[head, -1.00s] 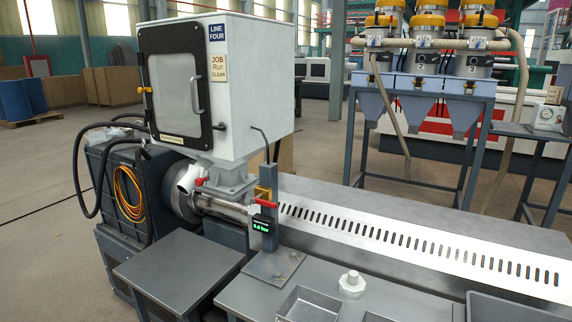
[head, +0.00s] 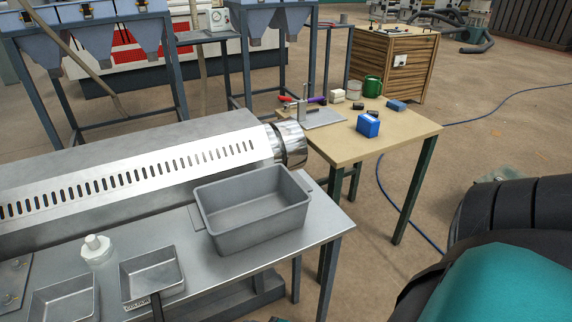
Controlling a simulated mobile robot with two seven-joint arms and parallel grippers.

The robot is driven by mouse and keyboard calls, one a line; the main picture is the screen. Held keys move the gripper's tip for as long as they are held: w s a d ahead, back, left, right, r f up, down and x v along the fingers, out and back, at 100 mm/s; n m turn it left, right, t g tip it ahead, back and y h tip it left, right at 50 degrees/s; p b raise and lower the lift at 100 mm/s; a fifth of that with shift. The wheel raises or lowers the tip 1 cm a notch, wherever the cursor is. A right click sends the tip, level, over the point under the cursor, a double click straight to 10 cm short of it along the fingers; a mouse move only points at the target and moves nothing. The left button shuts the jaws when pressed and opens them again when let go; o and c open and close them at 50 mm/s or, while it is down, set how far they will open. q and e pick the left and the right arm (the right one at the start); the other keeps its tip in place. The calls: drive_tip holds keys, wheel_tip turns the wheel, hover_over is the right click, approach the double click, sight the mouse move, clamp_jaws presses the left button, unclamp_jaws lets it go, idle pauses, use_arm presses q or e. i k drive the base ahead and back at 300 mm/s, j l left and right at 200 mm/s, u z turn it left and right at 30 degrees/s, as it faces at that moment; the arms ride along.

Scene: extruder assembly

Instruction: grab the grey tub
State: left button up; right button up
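The grey tub (head: 262,233) stands upright on the grey metal table in the middle of the head view, near the table's right end. It is an open rectangular bin with a rim and a handle lug at each short end. Its inside looks empty. Neither of my grippers shows in the head view, so nothing of mine is seen touching the tub.
Left of the tub are two shallow metal trays (head: 168,268) (head: 48,312) and a white-capped bottle (head: 97,250). Behind it runs the slotted machine cover (head: 130,172). A tan table (head: 345,148) with a blue box (head: 368,125) and small items stands at the back right.

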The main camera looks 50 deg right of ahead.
sight(245, 210)
drive_tip(key=l+z, duration=0.15)
drive_tip(key=z, duration=1)
drive_tip(key=k+j+u, duration=0.1)
drive_tip(key=k+u, duration=0.2)
drive_tip(key=k, duration=0.3)
drive_tip(key=l+u, duration=0.1)
drive_tip(key=u, duration=1.25)
drive_tip(key=k+l, duration=0.1)
drive_tip(key=l, duration=1.3)
drive_tip(key=k+l, duration=0.15)
drive_tip(key=l, duration=1.25)
drive_tip(key=i+l, duration=0.1)
drive_tip(key=l, duration=0.2)
drive_tip(key=u, duration=0.05)
